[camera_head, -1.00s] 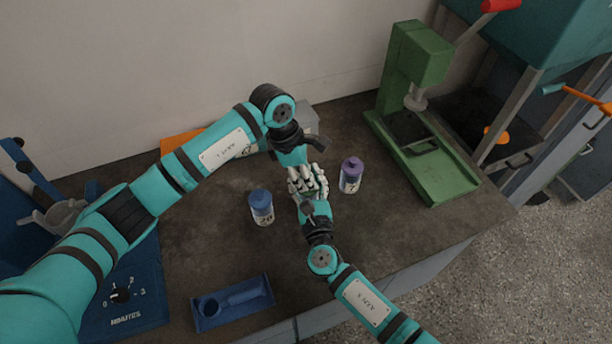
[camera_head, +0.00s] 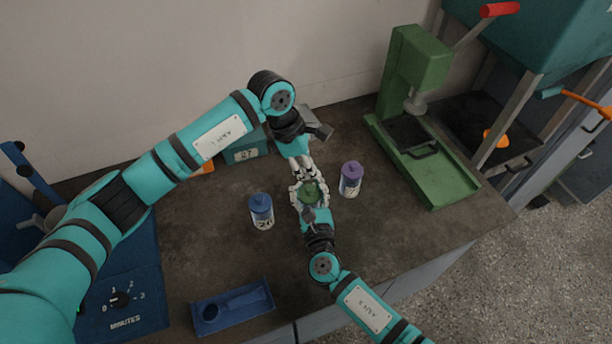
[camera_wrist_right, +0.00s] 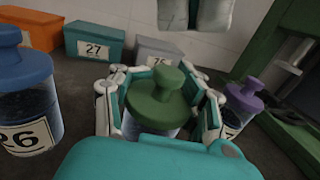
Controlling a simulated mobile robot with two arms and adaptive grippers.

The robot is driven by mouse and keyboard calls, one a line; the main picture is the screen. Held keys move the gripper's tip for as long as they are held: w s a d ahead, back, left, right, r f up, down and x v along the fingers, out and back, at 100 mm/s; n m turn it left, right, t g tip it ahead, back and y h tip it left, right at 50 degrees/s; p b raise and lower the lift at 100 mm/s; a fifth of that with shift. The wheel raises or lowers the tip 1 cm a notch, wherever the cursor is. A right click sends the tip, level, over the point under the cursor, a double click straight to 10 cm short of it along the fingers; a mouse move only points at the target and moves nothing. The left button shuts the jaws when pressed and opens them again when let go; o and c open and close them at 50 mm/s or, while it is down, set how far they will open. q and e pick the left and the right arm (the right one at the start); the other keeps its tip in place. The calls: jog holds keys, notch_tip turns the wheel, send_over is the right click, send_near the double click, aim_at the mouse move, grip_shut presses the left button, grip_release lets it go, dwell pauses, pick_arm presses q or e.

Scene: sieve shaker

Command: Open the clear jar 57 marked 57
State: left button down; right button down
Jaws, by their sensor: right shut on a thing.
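A clear jar with a green knobbed lid (camera_wrist_right: 158,97) stands between the fingers of my right gripper (camera_wrist_right: 160,110). The lid sits on the jar, and its label is hidden. In the head view the green lid (camera_head: 310,190) shows between the right gripper's fingers (camera_head: 309,194), which are shut around the jar. My left gripper (camera_head: 301,168) is just behind and above the lid. In the right wrist view its two pale finger pads (camera_wrist_right: 195,12) hang at the top with a gap between them, apart from the knob and holding nothing.
A blue-lidded jar marked 26 (camera_wrist_right: 27,105) stands left, and a purple-lidded jar (camera_head: 350,180) stands close right. Behind are a teal box marked 27 (camera_wrist_right: 95,43) and a grey box (camera_wrist_right: 157,50). A green press (camera_head: 420,110) stands right; a blue tray (camera_head: 233,305) lies in front.

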pick_arm(q)
jog(key=shift+s+a+f, duration=0.1)
jog(key=shift+s+f, duration=0.05)
jog(key=shift+s, duration=0.05)
pick_arm(e)
jog(key=shift+s+f, duration=0.2)
jog(key=shift+f, duration=0.05)
pick_arm(q)
jog(key=shift+f, duration=0.1)
pick_arm(e)
jog(key=shift+w+r, duration=0.1)
pick_arm(q)
jog(key=c, duration=1.6)
grip_release()
pick_arm(e)
jog(key=shift+r, duration=0.1)
pick_arm(q)
jog(key=shift+o, duration=0.2)
jog(key=shift+a, duration=0.1)
pick_arm(e)
jog(key=shift+w, duration=0.1)
jog(key=shift+r, duration=0.1)
pick_arm(q)
jog(key=v, duration=1.1)
jog(key=shift+r, duration=0.4)
pick_arm(e)
jog(key=c, duration=0.5)
grip_release()
pick_arm(q)
jog(key=shift+s, duration=0.15)
